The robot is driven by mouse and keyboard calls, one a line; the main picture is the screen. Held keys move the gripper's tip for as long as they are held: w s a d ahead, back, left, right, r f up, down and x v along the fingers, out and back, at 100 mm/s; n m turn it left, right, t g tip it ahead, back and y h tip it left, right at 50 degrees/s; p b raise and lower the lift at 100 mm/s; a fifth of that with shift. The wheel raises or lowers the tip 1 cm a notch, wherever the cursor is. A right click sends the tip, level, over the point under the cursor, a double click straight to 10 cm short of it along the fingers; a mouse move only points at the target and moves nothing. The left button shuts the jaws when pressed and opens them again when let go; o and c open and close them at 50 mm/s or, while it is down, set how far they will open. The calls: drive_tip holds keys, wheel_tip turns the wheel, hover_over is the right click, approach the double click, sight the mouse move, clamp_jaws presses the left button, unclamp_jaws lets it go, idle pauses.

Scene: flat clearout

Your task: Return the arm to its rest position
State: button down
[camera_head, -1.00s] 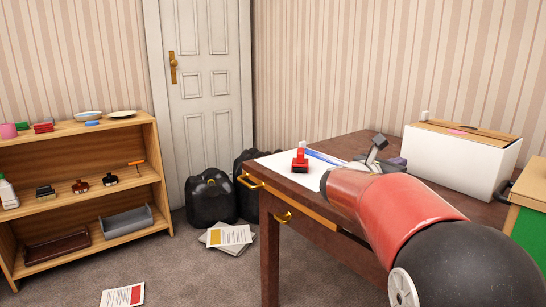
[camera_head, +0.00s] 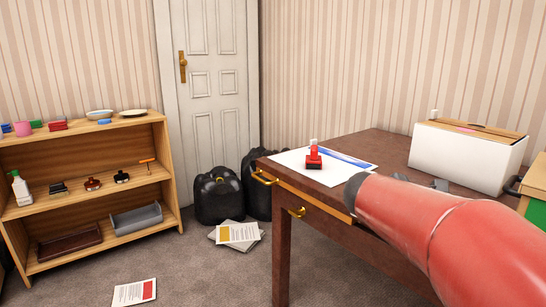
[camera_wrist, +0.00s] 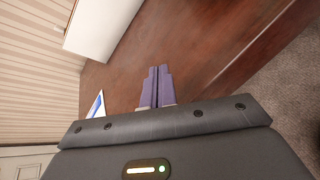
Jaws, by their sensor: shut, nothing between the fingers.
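My arm, in red and dark grey, reaches in from the lower right of the head view over the brown desk (camera_head: 385,148). My gripper (camera_wrist: 158,70) shows in the wrist view with its two purple fingers together and nothing between them. It is above the desk top, which also fills the middle of the wrist view (camera_wrist: 185,40). In the head view the arm mostly hides the gripper.
A white box (camera_head: 465,158) sits at the desk's back right. Black bags (camera_head: 217,196), papers (camera_head: 238,233) and a wooden shelf (camera_head: 95,212) are left.

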drive_tip(key=s+a+f+m+y, duration=0.3)
drive_tip(key=s+a+f+m, duration=0.1)
drive_tip(key=s, duration=0.3)
drive_tip(key=s+a+f+m+y, duration=0.4)
drive_tip(key=s+a+m, duration=0.2)
drive_tip(key=s+m, duration=0.1)
drive_tip(key=s+a+f+m+g+y, duration=0.1)
drive_tip(key=s+a+f+m+y, duration=0.3)
drive_tip(key=s, duration=0.4)
drive_tip(key=shift+s+a+f+m, duration=0.35)
drive_tip(key=shift+s+a+m, duration=0.05)
drive_tip(key=shift+a+m, duration=0.5)
